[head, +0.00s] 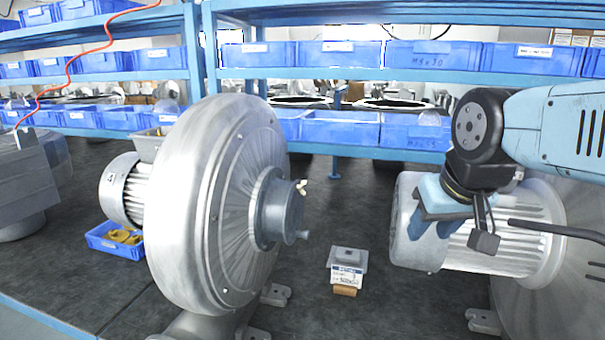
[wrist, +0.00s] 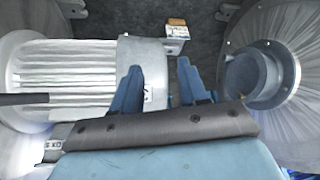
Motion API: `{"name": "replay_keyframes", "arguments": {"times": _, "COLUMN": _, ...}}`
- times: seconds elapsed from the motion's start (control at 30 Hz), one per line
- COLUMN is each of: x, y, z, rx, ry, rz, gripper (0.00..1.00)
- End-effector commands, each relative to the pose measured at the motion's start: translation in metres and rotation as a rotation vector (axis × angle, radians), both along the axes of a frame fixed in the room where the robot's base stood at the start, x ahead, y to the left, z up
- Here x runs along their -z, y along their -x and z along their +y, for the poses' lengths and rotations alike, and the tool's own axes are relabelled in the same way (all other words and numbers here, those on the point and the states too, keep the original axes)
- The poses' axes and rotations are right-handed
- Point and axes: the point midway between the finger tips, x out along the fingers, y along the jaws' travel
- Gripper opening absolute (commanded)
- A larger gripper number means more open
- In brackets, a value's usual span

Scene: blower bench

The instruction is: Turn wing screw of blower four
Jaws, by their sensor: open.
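A large silver blower (head: 215,210) stands in the middle of the head view, its round grey port (head: 280,211) facing right. My gripper (head: 437,222) is to the right of the port, in front of another blower's motor (head: 510,245), apart from the screw. In the wrist view its two blue fingers (wrist: 161,82) are spread and empty.
A blue tray (head: 116,245) with yellow parts lies at left. Shelves with blue bins (head: 435,58) run behind. The space between port and gripper is clear.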

Motion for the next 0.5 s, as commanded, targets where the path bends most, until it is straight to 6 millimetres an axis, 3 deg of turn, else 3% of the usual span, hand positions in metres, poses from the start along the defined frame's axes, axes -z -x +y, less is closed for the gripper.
{"name": "replay_keyframes", "arguments": {"times": 0.27, "x": -0.003, "y": -0.002, "z": 0.001, "rx": -0.008, "ry": 0.004, "rz": 0.003, "gripper": 0.43}}
{"name": "replay_keyframes", "arguments": {"times": 0.37, "x": -0.011, "y": -0.011, "z": 0.004, "rx": -0.042, "ry": 0.02, "rz": 0.021, "gripper": 0.43}}
{"name": "replay_keyframes", "arguments": {"times": 0.5, "x": -0.034, "y": -0.037, "z": 0.006, "rx": -0.152, "ry": 0.069, "rz": 0.068, "gripper": 0.43}}
